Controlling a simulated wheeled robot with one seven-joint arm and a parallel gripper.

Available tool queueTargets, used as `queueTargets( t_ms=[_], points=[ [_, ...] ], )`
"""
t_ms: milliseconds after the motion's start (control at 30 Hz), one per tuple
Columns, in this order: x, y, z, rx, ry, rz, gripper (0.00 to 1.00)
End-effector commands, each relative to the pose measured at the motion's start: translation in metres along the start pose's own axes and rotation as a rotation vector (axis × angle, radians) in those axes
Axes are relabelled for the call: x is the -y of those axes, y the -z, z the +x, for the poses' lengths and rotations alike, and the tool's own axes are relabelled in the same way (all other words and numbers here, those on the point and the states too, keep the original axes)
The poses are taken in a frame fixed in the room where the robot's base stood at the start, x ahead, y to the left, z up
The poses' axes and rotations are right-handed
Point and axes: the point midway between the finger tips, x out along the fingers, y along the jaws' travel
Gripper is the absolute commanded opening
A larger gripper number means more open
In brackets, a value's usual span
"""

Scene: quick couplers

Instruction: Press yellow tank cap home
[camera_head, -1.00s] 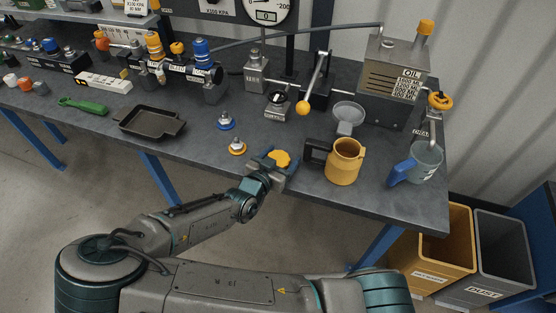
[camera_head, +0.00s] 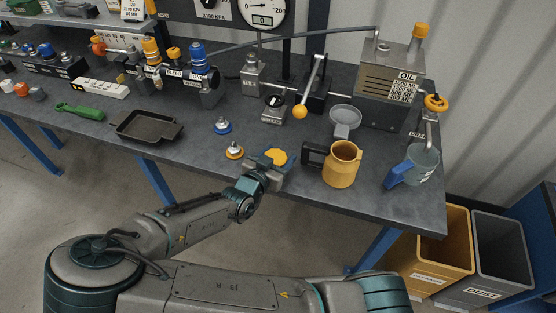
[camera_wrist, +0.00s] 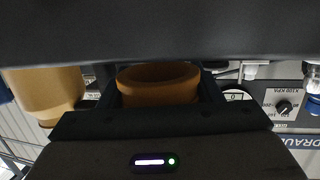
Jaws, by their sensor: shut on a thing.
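A yellow cap (camera_head: 276,156) is between the jaws of my gripper (camera_head: 272,163), above the front edge of the bench. My gripper is shut on it. In the wrist view the cap (camera_wrist: 158,88) shows as a round orange-yellow rim between the dark fingers; its lower part is hidden. The grey oil tank (camera_head: 392,83) stands at the back right, well apart from my gripper. Its top carries a yellow-topped post (camera_head: 420,36) and a small round metal fitting (camera_head: 384,46).
A yellow jug (camera_head: 342,166) stands just right of my gripper, a blue-handled clear jug (camera_head: 422,165) farther right. A grey funnel (camera_head: 344,120) and a yellow-knobbed lever (camera_head: 301,111) stand before the tank. Blue-ringed (camera_head: 221,126) and orange-ringed (camera_head: 234,150) couplers are left.

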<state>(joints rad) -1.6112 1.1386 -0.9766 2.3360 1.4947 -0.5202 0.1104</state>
Motion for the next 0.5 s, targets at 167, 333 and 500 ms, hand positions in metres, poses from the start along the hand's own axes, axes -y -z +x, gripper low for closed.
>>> queueTargets(
  t_ms=[167, 333, 500],
  points=[
    [0.0, 0.029, -0.006, 0.001, 0.0, 0.005, 0.36],
    [0.0, 0.061, -0.013, 0.002, 0.001, 0.006, 0.36],
    [0.0, 0.093, -0.019, 0.001, 0.0, 0.005, 0.36]
  ],
)
